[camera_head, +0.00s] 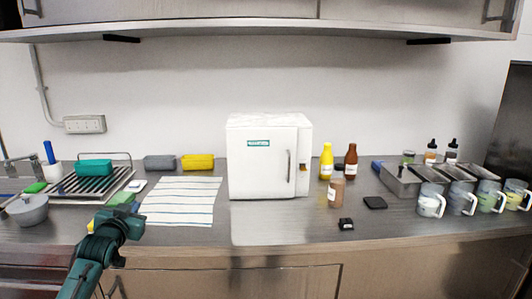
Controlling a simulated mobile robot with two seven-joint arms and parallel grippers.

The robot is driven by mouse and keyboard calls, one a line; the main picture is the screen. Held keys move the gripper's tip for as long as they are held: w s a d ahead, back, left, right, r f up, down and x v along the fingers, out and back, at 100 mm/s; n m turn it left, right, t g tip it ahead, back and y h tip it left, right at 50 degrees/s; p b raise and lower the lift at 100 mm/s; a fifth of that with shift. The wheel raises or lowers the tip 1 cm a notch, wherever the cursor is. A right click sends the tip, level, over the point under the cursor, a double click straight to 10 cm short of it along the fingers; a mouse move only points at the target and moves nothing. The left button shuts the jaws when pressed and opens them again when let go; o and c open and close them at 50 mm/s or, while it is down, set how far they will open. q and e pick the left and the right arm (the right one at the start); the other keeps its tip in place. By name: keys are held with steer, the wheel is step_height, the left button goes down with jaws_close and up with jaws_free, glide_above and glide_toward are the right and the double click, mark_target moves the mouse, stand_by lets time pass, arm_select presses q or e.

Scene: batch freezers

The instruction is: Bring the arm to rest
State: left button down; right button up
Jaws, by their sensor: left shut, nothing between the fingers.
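My left arm comes in from the lower left, and its dark gripper (136,224) is over the front edge of the counter. The gripper is shut with nothing between its fingers. It is left of the striped cloth and in front of a green sponge-like thing. My right gripper is not in view. The white batch freezer (262,170) stands in the middle of the counter with its door shut.
A striped cloth (182,202) lies left of the freezer. A dish rack (118,182) and a grey pot (27,212) are at the left. Bottles (326,162), a metal tray (401,186) and several mugs (431,202) are at the right. The counter before the freezer is clear.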

arm_select(q)
steer(key=s+d+f+m+g+h, duration=0.1)
steer(key=s+d+f, duration=0.5)
steer(key=s+f, duration=0.25)
steer(key=s+d+f+m+g+h, duration=0.1)
steer(key=s+d+f+g+h, duration=0.1)
steer(key=s+d+f, duration=0.6)
steer(key=s+d+f+g, duration=0.1)
steer(key=s+d+f, duration=0.1)
steer(key=s, duration=0.5)
steer(key=s+d+f+g+h, duration=0.1)
steer(key=s+f, duration=0.3)
steer(key=s, duration=0.4)
steer(key=s+d+f+n+g, duration=0.1)
steer(key=s+d+f, duration=0.2)
steer(key=s, duration=0.5)
steer(key=shift+d+h, duration=0.4)
steer(key=shift+d, duration=0.2)
